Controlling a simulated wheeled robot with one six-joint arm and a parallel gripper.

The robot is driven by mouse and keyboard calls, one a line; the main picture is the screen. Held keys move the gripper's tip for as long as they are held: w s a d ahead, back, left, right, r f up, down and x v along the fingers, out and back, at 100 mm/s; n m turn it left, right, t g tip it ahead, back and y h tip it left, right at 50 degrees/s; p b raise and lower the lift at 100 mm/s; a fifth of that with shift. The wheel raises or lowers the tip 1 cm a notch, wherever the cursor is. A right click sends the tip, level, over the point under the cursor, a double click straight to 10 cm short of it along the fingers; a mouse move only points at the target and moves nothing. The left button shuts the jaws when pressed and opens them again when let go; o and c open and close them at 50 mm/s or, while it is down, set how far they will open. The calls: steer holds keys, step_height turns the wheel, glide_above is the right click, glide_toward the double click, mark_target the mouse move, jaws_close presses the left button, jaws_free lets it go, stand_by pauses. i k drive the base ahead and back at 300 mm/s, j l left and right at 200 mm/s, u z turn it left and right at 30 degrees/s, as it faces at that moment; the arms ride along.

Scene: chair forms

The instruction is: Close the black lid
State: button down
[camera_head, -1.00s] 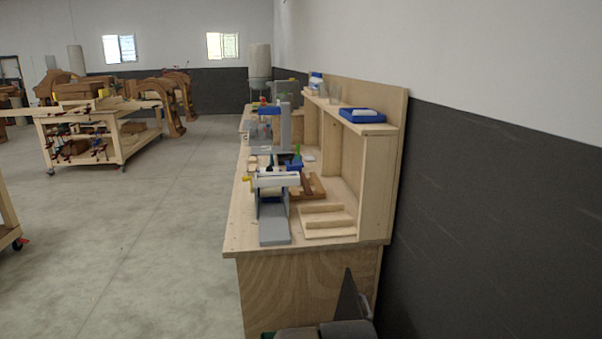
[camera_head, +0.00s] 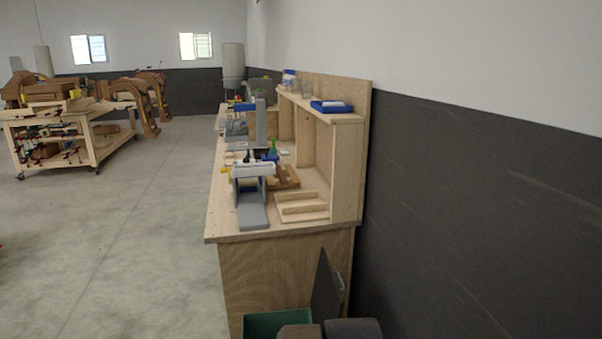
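A dark, near-black lid panel (camera_head: 325,287) stands raised and tilted at the bottom of the head view, beside the end of the wooden workbench. A green bin (camera_head: 276,323) is at its lower left, with its top open and its lower part cut off by the frame edge. I cannot tell for sure how the lid joins the bin. My gripper is not in view.
A brown rounded top (camera_head: 300,331) and a dark grey one (camera_head: 352,329) sit in front of the lid, cut off by the frame. The workbench (camera_head: 285,258) stands behind, along the dark wall (camera_head: 470,220). Open concrete floor (camera_head: 110,245) lies to the left.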

mark_target(326, 300)
steer(key=k+u, duration=0.1)
steer(key=k, duration=0.2)
steer(key=i+l, duration=0.15)
steer(key=i, duration=1.2)
steer(key=j+u, duration=0.05)
steer(key=j, duration=0.05)
